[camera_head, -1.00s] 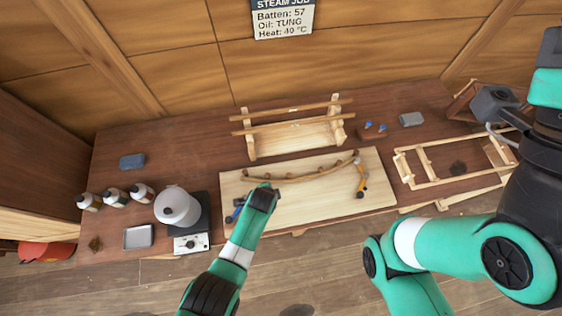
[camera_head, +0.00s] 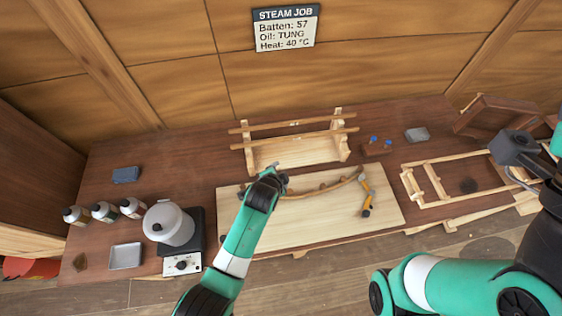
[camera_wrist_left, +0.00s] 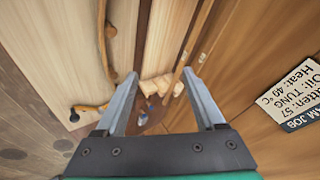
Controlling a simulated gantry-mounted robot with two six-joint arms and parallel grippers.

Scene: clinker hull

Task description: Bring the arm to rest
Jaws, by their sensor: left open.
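My left gripper (camera_head: 272,182) is over the left part of the pale board (camera_head: 330,226), close to the left end of a curved wooden batten (camera_head: 335,184). In the left wrist view the jaws (camera_wrist_left: 160,100) are apart, with nothing held between them. The batten's left end is hidden behind my left gripper in the head view. My right arm shows at the right, but its fingertips do not.
A wooden rack (camera_head: 300,148) with long strips stands behind the board. A white pot (camera_head: 168,224) on a hot plate (camera_head: 183,264), several bottles (camera_head: 104,211) and a metal tray (camera_head: 126,256) are left. A wooden frame (camera_head: 440,205) lies right. A sign (camera_head: 286,28) hangs on the wall.

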